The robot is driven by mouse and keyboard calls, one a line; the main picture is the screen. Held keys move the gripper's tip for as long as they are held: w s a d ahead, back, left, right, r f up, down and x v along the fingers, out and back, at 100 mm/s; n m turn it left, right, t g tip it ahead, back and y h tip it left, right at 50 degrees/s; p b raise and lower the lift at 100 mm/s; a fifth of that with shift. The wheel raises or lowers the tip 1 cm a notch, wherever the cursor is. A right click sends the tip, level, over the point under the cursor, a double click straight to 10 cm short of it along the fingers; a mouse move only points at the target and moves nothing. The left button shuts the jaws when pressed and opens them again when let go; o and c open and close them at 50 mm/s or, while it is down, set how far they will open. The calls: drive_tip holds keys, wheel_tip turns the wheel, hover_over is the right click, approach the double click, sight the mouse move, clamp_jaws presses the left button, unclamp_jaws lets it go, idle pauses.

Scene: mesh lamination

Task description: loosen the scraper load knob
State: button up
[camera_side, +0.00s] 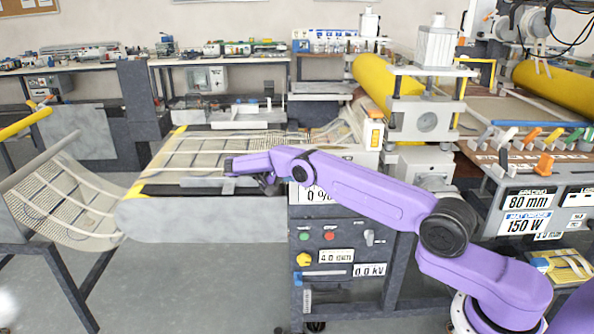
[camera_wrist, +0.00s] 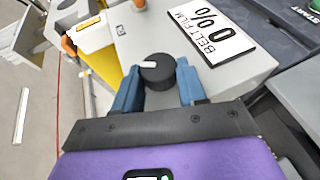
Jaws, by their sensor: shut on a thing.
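The black round knob (camera_wrist: 158,74) with a white pointer mark sits on the grey panel beside the "BELT FILM 0%" plate (camera_wrist: 210,32) in the wrist view. I take it for the scraper load knob, though no name label for it is readable. My gripper (camera_wrist: 157,84) has its two blue fingers on either side of the knob and is shut on it. The pointer mark points to the left in the picture. In the side view my gripper (camera_side: 268,184) is at the near edge of the belt machine, and the knob is hidden there.
The belt (camera_side: 210,150) with its mesh lies just behind my gripper.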

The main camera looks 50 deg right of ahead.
idle(0.4)
drive_tip(key=o, duration=1.1)
drive_tip(key=shift+c, duration=0.2)
wheel_tip(320, 180, up, 3)
drive_tip(key=shift+r, duration=0.2)
drive_tip(key=shift+o, duration=0.8)
drive_tip(key=shift+s+a+r, duration=0.1)
drive_tip(key=shift+s+r, duration=0.2)
drive_tip(key=shift+r, duration=0.2)
drive_tip(key=s+r, duration=0.2)
drive_tip(key=r, duration=0.1)
drive_tip(key=s+r, duration=0.1)
drive_tip(key=s, duration=0.1)
drive_tip(key=shift+a+r, duration=0.3)
drive_tip(key=shift+c, duration=0.8)
drive_tip(key=s+a+r, duration=0.2)
drive_tip(key=s+r, duration=0.2)
drive_tip(key=s, duration=0.5)
